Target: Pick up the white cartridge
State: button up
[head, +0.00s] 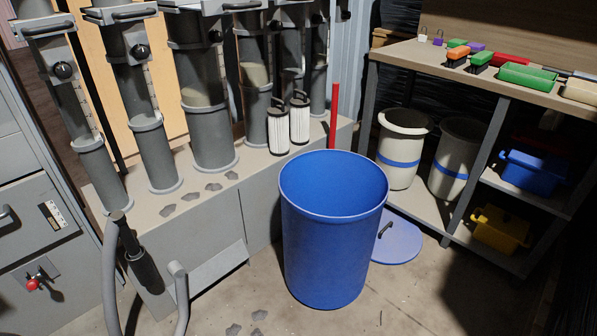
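Two white ribbed cartridges with dark ends and dark loop handles stand upright on the grey bench, in front of the grey cylinders. The left white cartridge (278,132) is slightly nearer to me, and the right white cartridge (299,121) is close beside it. I cannot tell whether they touch. Nothing is gripping either of them. My gripper is not in view.
A blue bin (330,235) stands on the floor before the bench, with its blue lid (397,238) behind it. A red post (333,117) rises right of the cartridges. Several grey cylinders (205,120) line the bench. A workbench (430,58) is at right.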

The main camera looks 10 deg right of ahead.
aim_at(278, 117)
jog(key=u, duration=1.5)
jog(key=z, duration=1.6)
jog(key=i+l+u, duration=0.1)
jog(key=i+l, duration=0.3)
jog(key=i, duration=0.1)
